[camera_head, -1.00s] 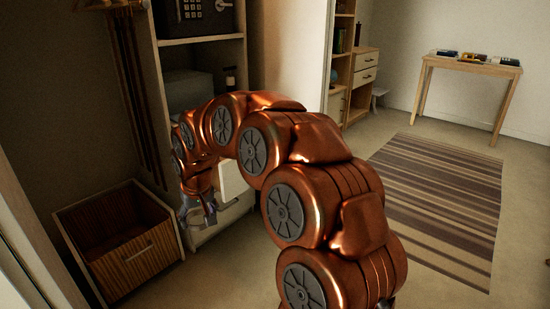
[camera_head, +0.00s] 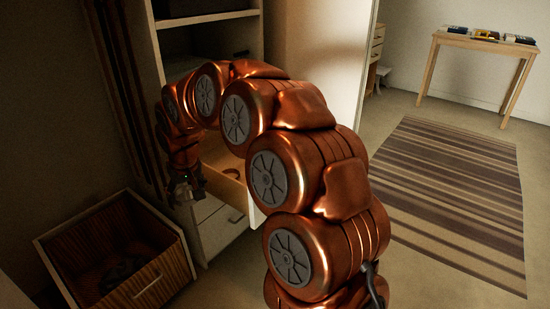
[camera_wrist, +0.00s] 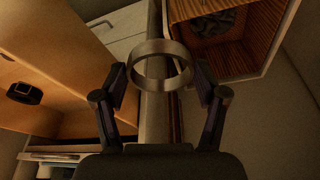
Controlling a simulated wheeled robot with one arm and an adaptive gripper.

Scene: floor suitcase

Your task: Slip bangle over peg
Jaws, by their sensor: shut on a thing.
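My gripper (camera_wrist: 161,86) is shut on a grey metallic bangle (camera_wrist: 161,64), which shows as a whole ring between the fingertips in the wrist view. In the head view my gripper (camera_head: 186,190) hangs low at the left, in front of the cabinet; the bangle is too small and dark to make out there. I cannot make out a peg with certainty. A small dark object (camera_wrist: 24,93) shows at the left of the wrist view against pale wood.
A wicker-sided box (camera_head: 147,280) with dark contents stands on the floor at lower left; it also shows in the wrist view (camera_wrist: 265,62). The cabinet's lower drawer front (camera_head: 222,228) is close by. A striped rug (camera_head: 450,200) and small table (camera_head: 485,42) are at right.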

